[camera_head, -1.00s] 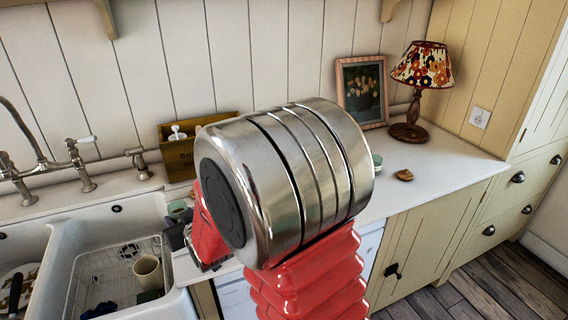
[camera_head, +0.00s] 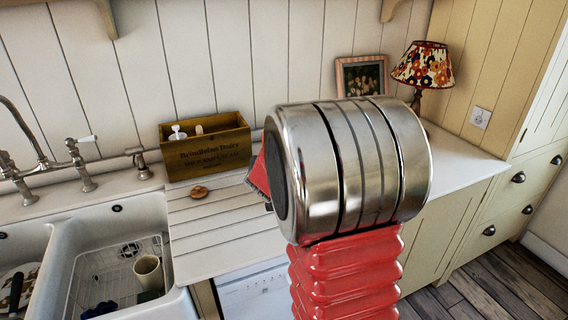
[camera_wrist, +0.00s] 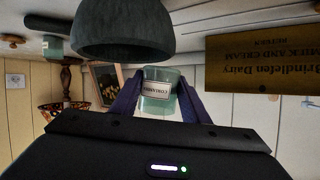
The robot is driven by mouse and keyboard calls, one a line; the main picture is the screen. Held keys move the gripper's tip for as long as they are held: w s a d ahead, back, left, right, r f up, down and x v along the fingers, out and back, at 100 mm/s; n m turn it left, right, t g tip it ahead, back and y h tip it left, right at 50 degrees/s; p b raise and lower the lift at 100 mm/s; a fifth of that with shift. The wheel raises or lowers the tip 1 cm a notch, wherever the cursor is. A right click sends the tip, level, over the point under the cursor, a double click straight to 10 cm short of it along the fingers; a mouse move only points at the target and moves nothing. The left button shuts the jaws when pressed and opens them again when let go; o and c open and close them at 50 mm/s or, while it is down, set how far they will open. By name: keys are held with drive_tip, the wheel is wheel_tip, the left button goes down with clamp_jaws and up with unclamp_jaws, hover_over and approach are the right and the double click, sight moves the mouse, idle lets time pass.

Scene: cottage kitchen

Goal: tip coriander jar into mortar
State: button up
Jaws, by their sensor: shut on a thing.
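The coriander jar (camera_wrist: 155,88), pale green glass with a paper label, sits between the dark fingers of my gripper (camera_wrist: 158,101) in the wrist view. My gripper is shut on it. Whether the jar leans is hard to tell. The mortar (camera_wrist: 122,28), a dark grey bowl, shows at the top of the wrist view, which sees the room upside down. It stands on the worktop, rim up, and looks apart from the jar. In the head view my arm hides the mortar, the jar and the fingertips.
A wooden Brindlefen Dairy crate (camera_head: 206,153) stands against the wall, a round wooden piece (camera_head: 199,192) in front of it. The sink (camera_head: 110,265) is at left. A lamp (camera_head: 422,68) and picture frame (camera_head: 362,76) stand at right. Another small green jar (camera_wrist: 53,46) shows in the wrist view.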

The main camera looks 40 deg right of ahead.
drive_tip(key=shift+s+d+m+g, duration=0.15)
drive_tip(key=shift+s+d+m, duration=0.1)
drive_tip(key=shift+d, duration=0.25)
drive_tip(key=shift+s+d+m+g, duration=0.15)
drive_tip(key=shift+s+d+m, duration=0.1)
drive_tip(key=shift+d, duration=0.2)
drive_tip(key=shift+a, duration=0.1)
drive_tip(key=shift+w+a+r+m+t+y, duration=0.15)
drive_tip(key=shift+m+t+y, duration=0.15)
drive_tip(key=shift+m, duration=0.2)
drive_tip(key=shift+w+a+r+m+t+y, duration=0.15)
drive_tip(key=shift+m+t+y, duration=0.15)
drive_tip(key=shift+m, duration=0.2)
drive_tip(key=shift+m, duration=0.3)
drive_tip(key=shift+a+m+t+y, duration=0.15)
drive_tip(key=shift+m+t+y, duration=1.15)
drive_tip(key=shift+m, duration=0.5)
drive_tip(key=shift+w, duration=0.1)
